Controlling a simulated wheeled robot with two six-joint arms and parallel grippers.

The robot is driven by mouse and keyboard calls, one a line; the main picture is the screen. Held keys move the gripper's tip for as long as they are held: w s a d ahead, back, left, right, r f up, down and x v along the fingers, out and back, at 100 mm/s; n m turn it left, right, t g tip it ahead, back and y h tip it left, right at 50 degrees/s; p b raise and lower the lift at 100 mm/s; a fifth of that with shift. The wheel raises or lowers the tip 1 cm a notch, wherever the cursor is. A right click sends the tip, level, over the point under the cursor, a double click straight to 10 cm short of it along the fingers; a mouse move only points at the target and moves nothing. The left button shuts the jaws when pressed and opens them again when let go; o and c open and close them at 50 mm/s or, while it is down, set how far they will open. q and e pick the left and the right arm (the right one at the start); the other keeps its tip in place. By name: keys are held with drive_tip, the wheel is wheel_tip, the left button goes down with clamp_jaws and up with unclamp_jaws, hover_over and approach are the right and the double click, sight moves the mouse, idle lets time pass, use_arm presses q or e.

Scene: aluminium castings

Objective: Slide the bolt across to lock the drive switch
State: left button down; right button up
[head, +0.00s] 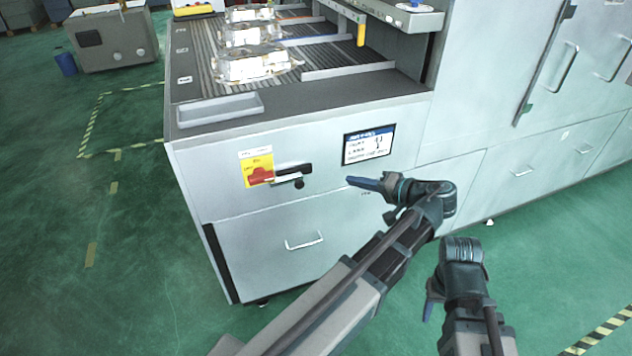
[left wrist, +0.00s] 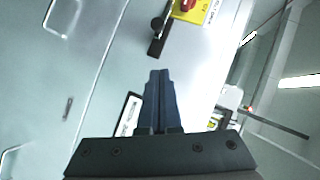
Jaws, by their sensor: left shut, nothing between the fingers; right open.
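The drive switch (head: 259,172) is a red knob on a yellow plate on the machine's front; its red knob (left wrist: 188,4) is cut off at the top of the left wrist view. The bolt (head: 288,178) is a pale rod beside it, with a black mount and a round black knob (head: 299,184). The knob also shows in the left wrist view (left wrist: 157,24). I cannot tell whether the rod reaches the switch. My left gripper (head: 352,181) is shut and empty, right of the knob and apart from it; its fingers (left wrist: 158,76) point towards the bolt. My right gripper (head: 428,309) is open, low down.
A label panel (head: 369,145) is on the machine front just above my left gripper. A drawer handle (head: 304,244) sticks out below the switch. A grey tray (head: 219,108) and castings (head: 252,65) are on the conveyor above.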

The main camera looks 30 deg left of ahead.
sight(299, 186)
use_arm(q)
drive_tip(key=shift+a+f, duration=0.1)
drive_tip(key=s+b+x, duration=0.1)
drive_tip(key=x, duration=0.3)
drive_tip(key=b+x, duration=0.2)
drive_tip(key=x, duration=0.2)
drive_tip(key=s+f+b+x, duration=0.1)
drive_tip(key=b+x, duration=0.1)
drive_tip(key=x, duration=0.2)
drive_tip(key=shift+s+a+f, duration=0.1)
drive_tip(key=shift+s+a, duration=0.25)
drive_tip(key=shift+a, duration=0.05)
drive_tip(key=s+a, duration=0.3)
drive_tip(key=shift+s, duration=0.35)
drive_tip(key=shift+w, duration=0.1)
